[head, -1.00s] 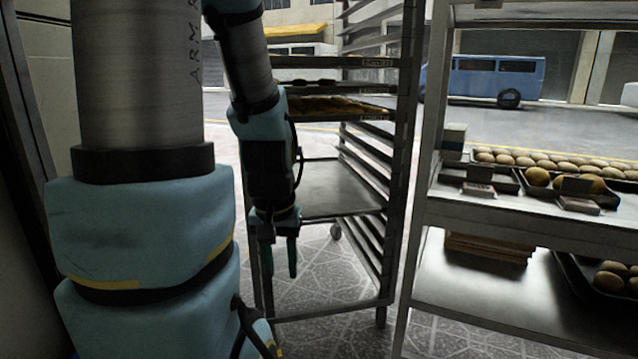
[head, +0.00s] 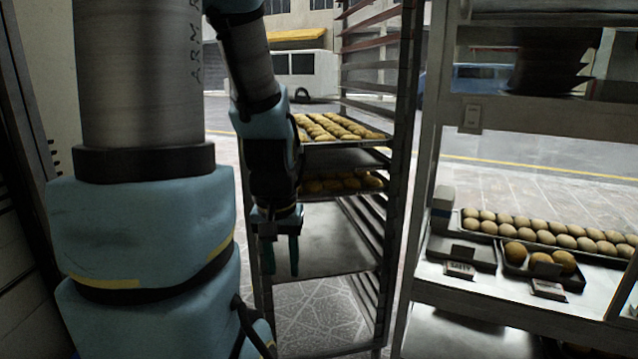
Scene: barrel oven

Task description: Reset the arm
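My gripper (head: 282,256) hangs pointing down at the end of my arm, left of centre in the head view. Its two dark green fingers show a gap between them, with nothing held. It is in front of the tray rack (head: 392,165), at about the height of an empty rack tray (head: 335,245). I cannot tell whether the fingers touch the rack. My arm covers the left part of the rack.
The rack also holds a tray of buns (head: 338,128) and a lower tray of bread (head: 345,182). A metal shelf (head: 425,270) on the right bears a tray of round rolls (head: 540,232) and small signs. Paved floor and street lie behind.

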